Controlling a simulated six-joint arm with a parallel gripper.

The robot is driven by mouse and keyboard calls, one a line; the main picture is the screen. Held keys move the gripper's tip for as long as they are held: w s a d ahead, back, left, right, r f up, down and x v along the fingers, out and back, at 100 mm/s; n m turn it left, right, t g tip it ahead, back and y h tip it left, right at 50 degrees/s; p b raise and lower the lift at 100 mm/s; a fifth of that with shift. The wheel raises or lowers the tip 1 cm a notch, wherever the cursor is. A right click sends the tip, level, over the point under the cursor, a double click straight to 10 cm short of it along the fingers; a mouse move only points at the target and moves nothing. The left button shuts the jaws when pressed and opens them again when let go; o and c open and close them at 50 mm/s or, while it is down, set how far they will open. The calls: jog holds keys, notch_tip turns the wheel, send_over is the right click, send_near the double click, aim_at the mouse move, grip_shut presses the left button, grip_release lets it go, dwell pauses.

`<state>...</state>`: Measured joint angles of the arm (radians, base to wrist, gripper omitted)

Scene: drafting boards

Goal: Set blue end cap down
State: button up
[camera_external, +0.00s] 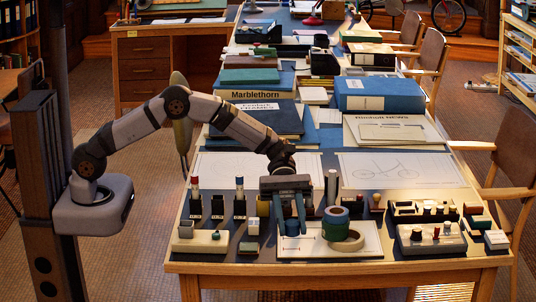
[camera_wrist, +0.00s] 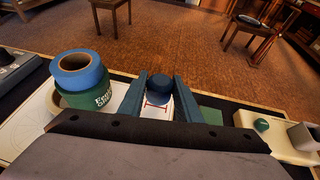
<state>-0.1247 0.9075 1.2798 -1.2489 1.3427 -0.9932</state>
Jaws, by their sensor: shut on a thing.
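The blue end cap (camera_wrist: 158,88) is a short dark-blue round piece held between the two blue fingers of my gripper (camera_wrist: 158,94) in the wrist view. In the external view the cap (camera_external: 292,228) shows low between the fingertips of my gripper (camera_external: 291,226). It is over the left part of a white sheet (camera_external: 316,249) near the table's front edge. A red mark (camera_wrist: 160,108) on the sheet shows just by the cap in the wrist view. I cannot tell whether the cap touches the sheet.
A green tape roll (camera_external: 335,225) and a cream ring (camera_external: 347,241) stand just right of my gripper. Holders with red-topped and blue-topped pieces (camera_external: 217,205) stand left. A cream block (camera_external: 201,241) and a grey-white knobbed tray (camera_external: 432,239) flank the sheet.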

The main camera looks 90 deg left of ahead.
aim_at(291, 247)
jog(key=shift+f, duration=1.95)
jog(key=o, duration=1.1)
jog(key=shift+f, duration=0.15)
jog(key=shift+c, duration=0.2)
jog(key=shift+a+r, duration=0.35)
jog(key=shift+a, duration=0.15)
jog(key=shift+v, duration=1.2)
notch_tip(291, 247, up, 5)
jog(key=shift+d+r, duration=0.2)
jog(key=shift+r, duration=0.75)
